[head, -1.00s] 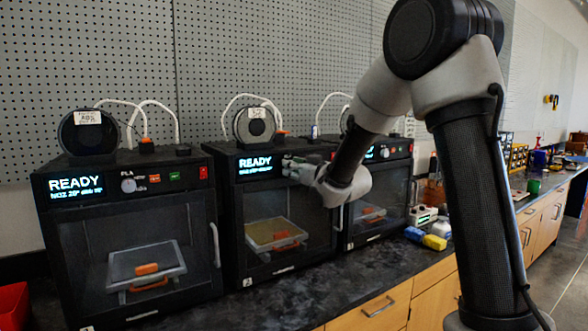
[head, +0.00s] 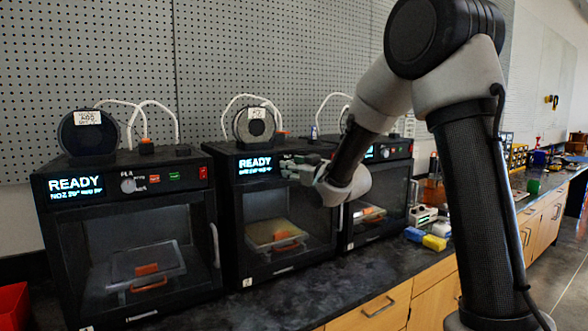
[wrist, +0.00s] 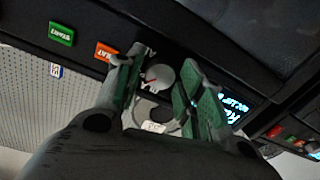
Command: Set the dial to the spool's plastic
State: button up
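My gripper (head: 300,167) is at the control panel of the middle printer (head: 235,200). In the wrist view my gripper (wrist: 160,68) is open, with its green-padded fingers apart on either side of the round grey dial (wrist: 159,79). The dial carries a red pointer line; the lettering around it is too small and partly covered to read surely. Contact with the dial cannot be told. In the head view my gripper hides this dial. The spool (head: 254,127) on top of this printer bears a white label (head: 257,113), too blurred to read surely. The label also shows in the wrist view (wrist: 153,127).
Green START (wrist: 61,33) and orange (wrist: 105,52) buttons sit beside the dial. A left printer (head: 130,290) and a right printer (head: 378,180) flank the middle one. Yellow (head: 434,242) and blue (head: 413,234) blocks lie on the dark counter (head: 300,285), whose front is mostly clear.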

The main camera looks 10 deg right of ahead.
jog(key=v, duration=1.2)
